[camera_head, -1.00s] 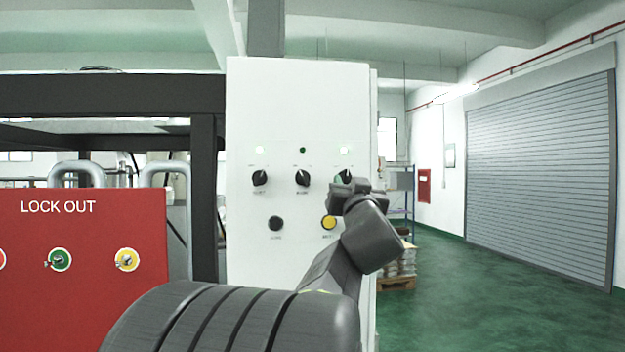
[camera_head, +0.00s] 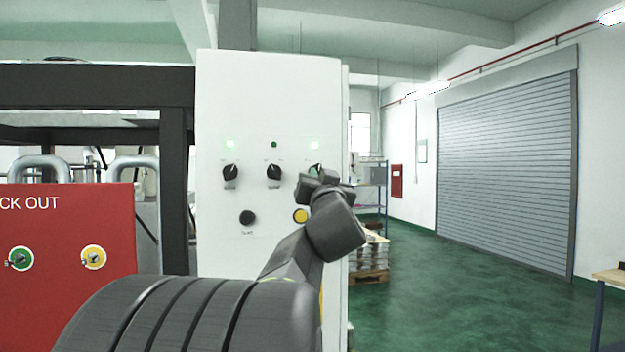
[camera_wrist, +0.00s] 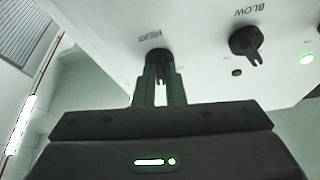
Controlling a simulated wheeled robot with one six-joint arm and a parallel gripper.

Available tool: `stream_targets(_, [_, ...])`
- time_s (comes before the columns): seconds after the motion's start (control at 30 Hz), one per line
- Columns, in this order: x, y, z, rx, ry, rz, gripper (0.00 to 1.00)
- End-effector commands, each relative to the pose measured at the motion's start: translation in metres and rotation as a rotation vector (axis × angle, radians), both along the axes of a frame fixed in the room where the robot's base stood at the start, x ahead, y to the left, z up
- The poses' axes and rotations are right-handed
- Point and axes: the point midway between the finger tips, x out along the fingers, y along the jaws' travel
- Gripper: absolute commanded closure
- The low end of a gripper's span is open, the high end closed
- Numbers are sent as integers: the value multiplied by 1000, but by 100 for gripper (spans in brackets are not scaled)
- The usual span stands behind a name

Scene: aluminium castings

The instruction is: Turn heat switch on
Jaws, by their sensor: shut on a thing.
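The heat switch (camera_wrist: 157,57) is a black rotary knob under the upside-down label HEAT in the wrist view. My gripper (camera_wrist: 159,76) is shut on this knob, one finger on each side. In the head view my gripper (camera_head: 318,182) is at the right-hand knob of the white control panel (camera_head: 270,100) and hides most of that knob. A green light (camera_head: 314,146) above it is lit. The light above the heat switch is hidden in the wrist view.
The BLOW knob (camera_wrist: 246,42) is beside the heat switch, with a dark indicator (camera_head: 274,145) above it. A left knob (camera_head: 230,174) has a lit light. Black (camera_head: 247,218) and yellow (camera_head: 300,216) buttons sit below. A red lock-out box (camera_head: 70,240) stands left. Green floor lies open right.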

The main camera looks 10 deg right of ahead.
Motion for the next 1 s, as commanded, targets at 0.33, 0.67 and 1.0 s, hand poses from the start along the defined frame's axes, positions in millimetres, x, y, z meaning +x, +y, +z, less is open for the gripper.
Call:
stream_targets(0.33, [-1,2,-2,236,-4,-4,100])
stream_targets(0.67, [-1,4,2,310,5,3,100])
stream_targets(1.0, [0,4,3,313,8,4,88])
